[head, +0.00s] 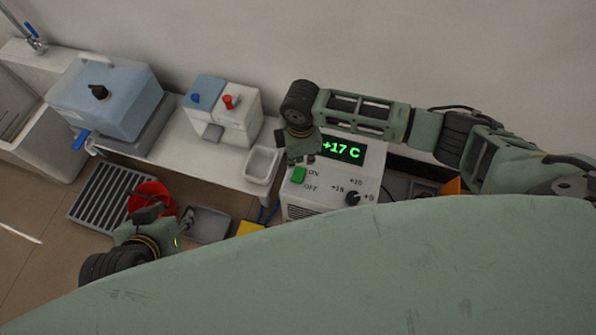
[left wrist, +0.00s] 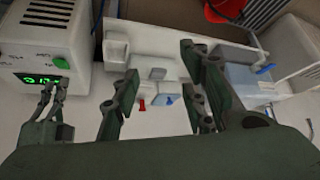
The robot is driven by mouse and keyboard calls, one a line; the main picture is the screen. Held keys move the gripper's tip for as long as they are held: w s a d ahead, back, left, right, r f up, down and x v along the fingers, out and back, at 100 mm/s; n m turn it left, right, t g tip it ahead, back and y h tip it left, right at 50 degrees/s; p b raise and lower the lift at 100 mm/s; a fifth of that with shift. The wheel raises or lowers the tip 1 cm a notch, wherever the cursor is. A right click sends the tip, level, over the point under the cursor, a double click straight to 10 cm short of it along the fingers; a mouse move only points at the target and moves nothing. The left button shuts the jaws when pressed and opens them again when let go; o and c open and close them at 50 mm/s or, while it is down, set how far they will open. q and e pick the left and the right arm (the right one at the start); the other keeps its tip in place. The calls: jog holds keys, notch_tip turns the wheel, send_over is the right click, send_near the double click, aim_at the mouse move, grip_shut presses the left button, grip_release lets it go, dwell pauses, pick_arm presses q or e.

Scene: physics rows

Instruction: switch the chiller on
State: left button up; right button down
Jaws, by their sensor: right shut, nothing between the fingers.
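The chiller (head: 330,200) is a white box with a lit display (head: 343,150) reading +17 C in green. Its green switch (head: 299,175) sits beside the ON and OFF labels, closer to ON; I cannot tell which way it is tipped. A dark knob (head: 352,198) is at the lower right of the panel. My right gripper (head: 301,158) is shut and empty just above the switch in the head view; contact is unclear. It also shows before the display in the left wrist view (left wrist: 50,100). My left gripper (head: 168,212) is open and empty, left of the chiller.
A white dispenser (head: 237,125) with red and blue taps and a blue water container (head: 105,100) stand on the bench to the left. A small white tray (head: 262,166) is beside the chiller. A red bucket (head: 150,193) is below, near my left gripper.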

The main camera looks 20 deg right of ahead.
jog(key=shift+r, duration=0.2)
jog(key=shift+r+p, duration=1.05)
jog(key=shift+p, duration=0.45)
jog(key=shift+r, duration=0.1)
pick_arm(q)
jog(key=s+a+g, duration=0.2)
jog(key=s+g, duration=0.1)
jog(key=s, duration=0.3)
jog(key=shift+s+f+y, duration=0.15)
jog(key=shift+s+y, duration=0.15)
jog(key=shift+y, duration=0.1)
pick_arm(e)
jog(key=shift+a, duration=0.1)
